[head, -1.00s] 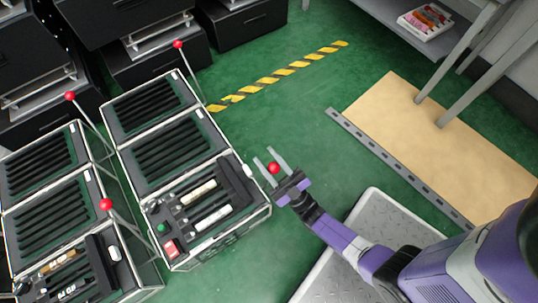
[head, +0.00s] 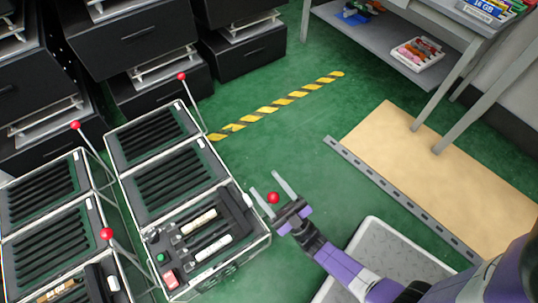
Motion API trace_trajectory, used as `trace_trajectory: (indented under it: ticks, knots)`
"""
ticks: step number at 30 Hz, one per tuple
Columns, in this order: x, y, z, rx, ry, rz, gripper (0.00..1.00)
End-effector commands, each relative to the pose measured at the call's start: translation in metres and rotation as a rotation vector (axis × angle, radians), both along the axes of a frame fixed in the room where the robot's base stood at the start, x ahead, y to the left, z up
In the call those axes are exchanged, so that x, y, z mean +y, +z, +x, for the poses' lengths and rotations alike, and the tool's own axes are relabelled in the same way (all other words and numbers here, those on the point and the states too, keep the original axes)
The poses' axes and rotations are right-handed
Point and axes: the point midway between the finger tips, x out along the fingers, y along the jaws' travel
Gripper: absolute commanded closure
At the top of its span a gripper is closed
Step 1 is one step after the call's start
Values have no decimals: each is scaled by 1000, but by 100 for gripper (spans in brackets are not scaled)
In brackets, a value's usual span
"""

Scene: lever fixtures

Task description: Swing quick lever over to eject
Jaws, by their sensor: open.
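Several levers with thin rods and red ball knobs stand at the sides of the black slotted fixtures; I cannot tell which one the task names. One red knob (head: 273,198) shows between the spread fingers of my gripper (head: 264,181), close to its palm. Its rod is hidden, and I cannot tell whether the fingers touch it. My gripper is open, just right of the nearer fixture (head: 215,255). Other knobs show at the fixture's far right corner (head: 181,76) and on the left fixture (head: 75,125) (head: 106,233).
The nearer fixture's panel has a green button (head: 160,257) and a red switch (head: 170,278). Black drawer units (head: 130,40) stand behind. A grey table (head: 385,50) and a tan board (head: 420,155) are at right. Green floor with a yellow-black stripe (head: 280,103) lies open between.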

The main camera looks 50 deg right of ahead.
Motion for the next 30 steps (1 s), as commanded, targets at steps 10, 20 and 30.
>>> trace_trajectory:
  ticks: [10,20,30]
  knots:
    - [1,84,-1,-1,1,-1,47]
    - [1,149,-1,0,1,1,47]
    - [1,170,-1,1,1,0,47]
